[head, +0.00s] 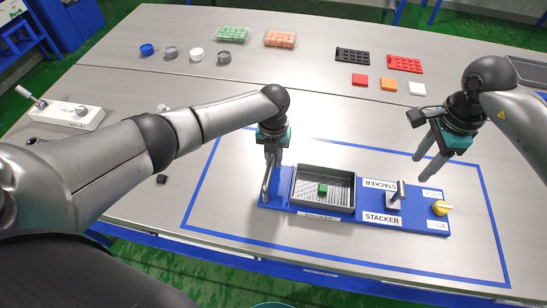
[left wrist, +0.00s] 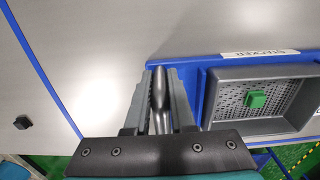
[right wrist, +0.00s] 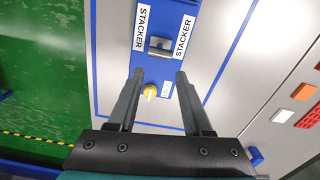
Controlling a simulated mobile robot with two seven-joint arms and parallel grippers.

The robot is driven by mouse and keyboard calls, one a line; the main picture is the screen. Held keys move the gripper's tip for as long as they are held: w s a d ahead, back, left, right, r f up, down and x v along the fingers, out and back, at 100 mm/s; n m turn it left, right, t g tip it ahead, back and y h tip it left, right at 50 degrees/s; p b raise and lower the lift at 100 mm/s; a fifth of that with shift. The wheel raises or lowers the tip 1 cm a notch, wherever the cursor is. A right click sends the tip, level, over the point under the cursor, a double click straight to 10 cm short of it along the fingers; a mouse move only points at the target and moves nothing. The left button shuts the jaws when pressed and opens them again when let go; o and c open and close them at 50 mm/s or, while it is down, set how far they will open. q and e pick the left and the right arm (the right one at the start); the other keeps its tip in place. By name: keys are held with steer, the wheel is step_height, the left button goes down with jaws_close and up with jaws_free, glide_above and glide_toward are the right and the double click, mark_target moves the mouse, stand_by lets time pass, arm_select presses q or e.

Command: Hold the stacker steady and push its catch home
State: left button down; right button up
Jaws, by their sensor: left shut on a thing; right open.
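The stacker is a blue base (head: 281,203) with a grey perforated tray (head: 325,173), a grey metal catch (head: 396,196) between STACKER labels, and a yellow knob (head: 441,208) at its right end. A small green block (head: 322,189) lies in the tray. My left gripper (head: 269,180) is shut on an upright grey handle (left wrist: 159,90) at the base's left end. My right gripper (head: 426,168) is open and empty, above and behind the catch and knob. In the right wrist view the catch (right wrist: 159,46) lies beyond its fingertips (right wrist: 160,76); the knob (right wrist: 150,92) shows between the fingers.
A blue outline (head: 199,187) on the grey table surrounds the stacker. Green (head: 232,34) and orange trays (head: 280,39), several round cups, and black (head: 352,56) and red racks (head: 405,64) stand farther back. A white box (head: 66,114) sits at the left.

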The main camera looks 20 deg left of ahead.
mark_target(403, 188)
stand_by(0.4)
steer(key=o, duration=0.6)
steer(key=shift+r+m, duration=0.35)
steer(key=shift+m, duration=0.35)
steer(key=shift+c, duration=0.2)
step_height(403, 188, down, 12)
steer(key=shift+r, duration=0.1)
jaws_close()
